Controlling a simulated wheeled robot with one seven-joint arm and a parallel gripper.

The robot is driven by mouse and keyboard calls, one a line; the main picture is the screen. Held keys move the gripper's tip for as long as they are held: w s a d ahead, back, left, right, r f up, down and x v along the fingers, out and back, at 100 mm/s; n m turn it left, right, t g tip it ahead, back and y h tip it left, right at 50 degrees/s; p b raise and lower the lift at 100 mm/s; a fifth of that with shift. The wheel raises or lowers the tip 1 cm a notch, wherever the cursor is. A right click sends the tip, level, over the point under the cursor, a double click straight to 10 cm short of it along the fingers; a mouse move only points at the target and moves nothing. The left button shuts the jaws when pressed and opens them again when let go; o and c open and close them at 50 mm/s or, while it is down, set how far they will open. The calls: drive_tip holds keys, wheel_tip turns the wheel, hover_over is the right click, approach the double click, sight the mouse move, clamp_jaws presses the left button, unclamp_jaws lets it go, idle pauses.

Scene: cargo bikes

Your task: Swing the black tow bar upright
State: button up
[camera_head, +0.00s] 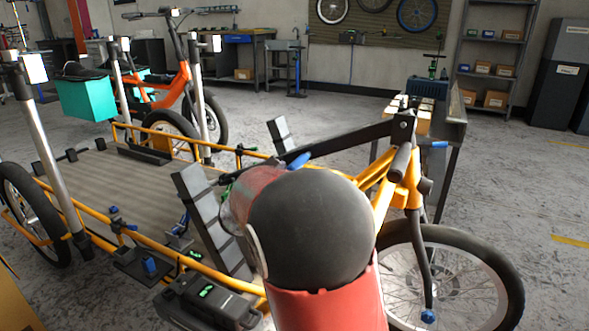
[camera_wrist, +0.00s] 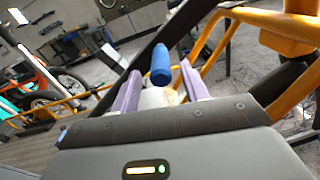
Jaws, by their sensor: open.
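The black tow bar (camera_head: 350,133) runs from a pivot at the top of the yellow bike frame (camera_head: 405,178) down to the left, at a low slant. A blue grip (camera_head: 298,160) sits near its lower end, partly hidden by my arm. In the wrist view the bar (camera_wrist: 185,27) crosses diagonally beyond my gripper (camera_wrist: 161,84). The blue grip (camera_wrist: 161,65) points toward me, between the two purple fingers. My gripper is open, and I see no finger pressing on the grip. In the head view my arm hides the fingers.
The cargo bike's flat deck (camera_head: 100,190) lies to the left, with grey slatted panels (camera_head: 210,220) near the bar. The front wheel (camera_head: 450,275) is at lower right. A workbench (camera_head: 447,125) stands just behind the pivot. An orange bike (camera_head: 170,85) stands at back left. Open floor lies at right.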

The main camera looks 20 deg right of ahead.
sight(295, 166)
drive_tip(key=shift+x, duration=1.7)
drive_tip(key=shift+c, duration=0.4)
clamp_jaws()
